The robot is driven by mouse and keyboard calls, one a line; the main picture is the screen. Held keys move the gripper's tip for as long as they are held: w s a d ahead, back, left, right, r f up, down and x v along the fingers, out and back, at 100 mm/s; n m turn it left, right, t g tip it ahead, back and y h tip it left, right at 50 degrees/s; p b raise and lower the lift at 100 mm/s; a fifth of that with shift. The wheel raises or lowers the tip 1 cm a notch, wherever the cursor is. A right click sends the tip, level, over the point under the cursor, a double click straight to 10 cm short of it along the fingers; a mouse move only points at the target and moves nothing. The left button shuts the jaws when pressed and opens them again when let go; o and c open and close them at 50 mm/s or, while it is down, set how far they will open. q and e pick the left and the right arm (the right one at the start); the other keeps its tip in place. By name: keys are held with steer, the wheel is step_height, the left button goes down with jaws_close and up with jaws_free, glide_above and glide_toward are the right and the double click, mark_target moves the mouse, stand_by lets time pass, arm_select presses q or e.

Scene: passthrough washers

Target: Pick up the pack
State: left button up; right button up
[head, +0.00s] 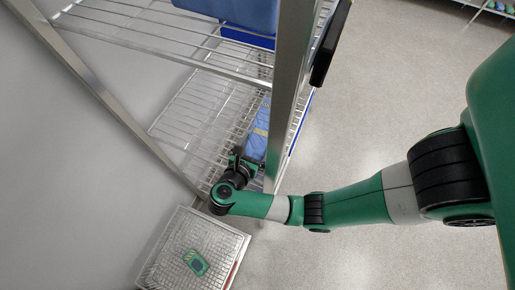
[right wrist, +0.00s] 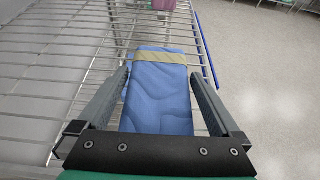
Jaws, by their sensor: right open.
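The pack is a blue wrapped bundle with a tan band (right wrist: 158,95), lying on a wire shelf. In the right wrist view it lies between the two fingers of my right gripper (right wrist: 160,85), which is open, with a finger on each side. Whether the fingers touch it cannot be told. In the head view the pack (head: 258,135) shows partly behind the rack's upright post, and my right gripper (head: 240,160) is at its near end. My left gripper is not in view.
The metal rack's post (head: 287,90) stands close beside my right arm. A blue bin (head: 240,12) sits on the upper shelf. A wire basket (head: 165,255) holding a green item (head: 196,262) is below left. Open floor (head: 380,110) lies to the right.

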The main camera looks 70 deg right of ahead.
mark_target(257, 143)
steer(key=shift+d, duration=0.1)
steer(key=c, duration=1.3)
steer(key=shift+r, duration=0.1)
steer(key=shift+c, duration=0.2)
step_height(257, 143, up, 10)
steer(key=p, duration=0.3)
